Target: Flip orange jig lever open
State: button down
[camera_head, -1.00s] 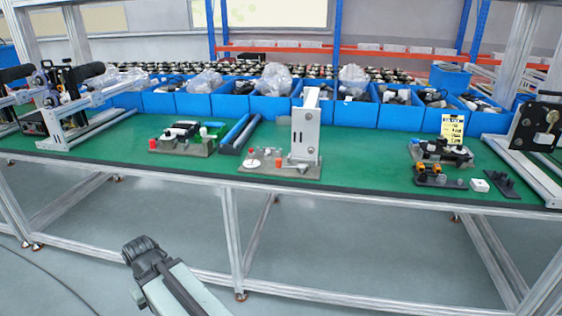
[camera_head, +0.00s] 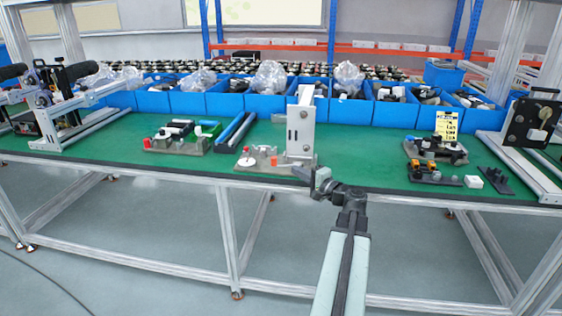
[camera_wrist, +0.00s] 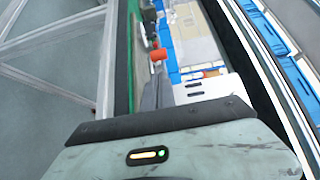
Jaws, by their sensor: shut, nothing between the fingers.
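A jig (camera_head: 290,168) with a tall white upright plate stands at the front middle of the green bench. A small orange-red piece (camera_head: 274,161) shows on its base, left of the plate; whether it is the lever is hard to tell. In the wrist view an orange-red cylinder (camera_wrist: 158,54) shows beyond the dark fingers. My gripper (camera_head: 303,173) is shut and empty. It appears in front of the jig's right end, by the bench's front edge, pointing left. Whether it touches the jig cannot be told.
Another jig (camera_head: 182,138) stands to the left. Small fixtures, including one with two orange parts (camera_head: 430,168), and a yellow card (camera_head: 447,124) are at the right. Blue bins (camera_head: 265,105) line the back. Green bench top (camera_head: 365,160) right of the plate is clear.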

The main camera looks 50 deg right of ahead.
jog(key=w, duration=0.3)
jog(key=w+d, duration=0.1)
jog(key=w, duration=0.2)
jog(key=w+d, duration=0.1)
jog(key=w, duration=0.2)
jog(key=shift+w+r, duration=0.15)
jog(key=shift+w, duration=0.05)
jog(key=shift+s+a, duration=0.4)
jog(key=shift+a, duration=0.35)
jog(key=shift+s, duration=0.1)
